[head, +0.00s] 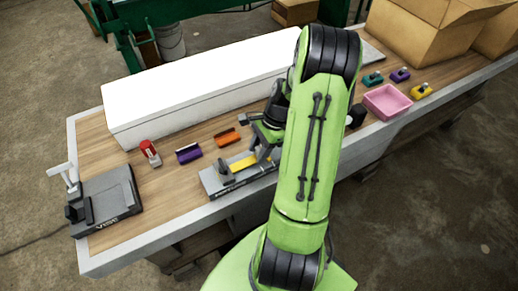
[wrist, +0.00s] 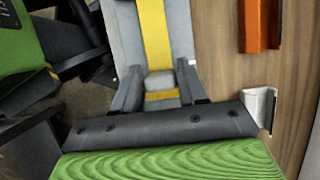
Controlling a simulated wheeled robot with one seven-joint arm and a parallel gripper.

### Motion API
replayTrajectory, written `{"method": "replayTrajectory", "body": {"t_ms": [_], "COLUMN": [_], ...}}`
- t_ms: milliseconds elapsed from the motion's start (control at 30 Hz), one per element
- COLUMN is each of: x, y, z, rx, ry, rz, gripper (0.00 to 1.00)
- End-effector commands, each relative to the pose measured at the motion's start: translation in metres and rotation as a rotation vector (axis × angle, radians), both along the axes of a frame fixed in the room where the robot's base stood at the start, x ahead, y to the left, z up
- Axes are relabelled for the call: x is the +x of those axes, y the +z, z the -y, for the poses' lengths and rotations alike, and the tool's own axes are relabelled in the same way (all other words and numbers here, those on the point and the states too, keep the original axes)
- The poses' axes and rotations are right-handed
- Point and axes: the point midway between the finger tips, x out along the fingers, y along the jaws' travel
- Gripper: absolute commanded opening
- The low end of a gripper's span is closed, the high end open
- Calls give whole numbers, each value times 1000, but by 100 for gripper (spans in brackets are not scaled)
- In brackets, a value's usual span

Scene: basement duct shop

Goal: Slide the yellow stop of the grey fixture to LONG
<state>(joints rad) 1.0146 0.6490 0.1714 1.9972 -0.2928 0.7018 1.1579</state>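The grey fixture (head: 211,184) lies near the front edge of the bench in the head view, with a dark block (head: 225,173) at its left end. A yellow piece (head: 243,162) lies along its top; in the wrist view it is a long yellow strip (wrist: 155,38), with a short yellow band (wrist: 162,96) nearer the palm. The lettering is too small to read. My gripper (head: 268,152) is low over the right part of the fixture, which my arm partly hides. In the wrist view, I cannot tell whether the fingers touch or hold the stop.
A long white box (head: 200,95) stands behind the fixture. An orange holder (head: 227,137), also in the wrist view (wrist: 258,25), a purple holder (head: 188,153) and a red-and-white item (head: 150,152) lie nearby. A pink tray (head: 387,102) is at right, a dark device (head: 106,198) at left.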

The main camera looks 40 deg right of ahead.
Motion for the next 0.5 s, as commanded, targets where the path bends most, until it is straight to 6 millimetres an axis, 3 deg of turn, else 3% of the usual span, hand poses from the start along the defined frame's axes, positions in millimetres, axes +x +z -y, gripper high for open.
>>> {"method": "replayTrajectory", "body": {"t_ms": [33, 267, 500], "x": [0, 0, 3], "y": [0, 0, 1], "z": [0, 0, -8], "rx": [0, 0, 0], "ry": [0, 0, 3], "rz": [0, 0, 1], "gripper": [34, 0, 0]}}
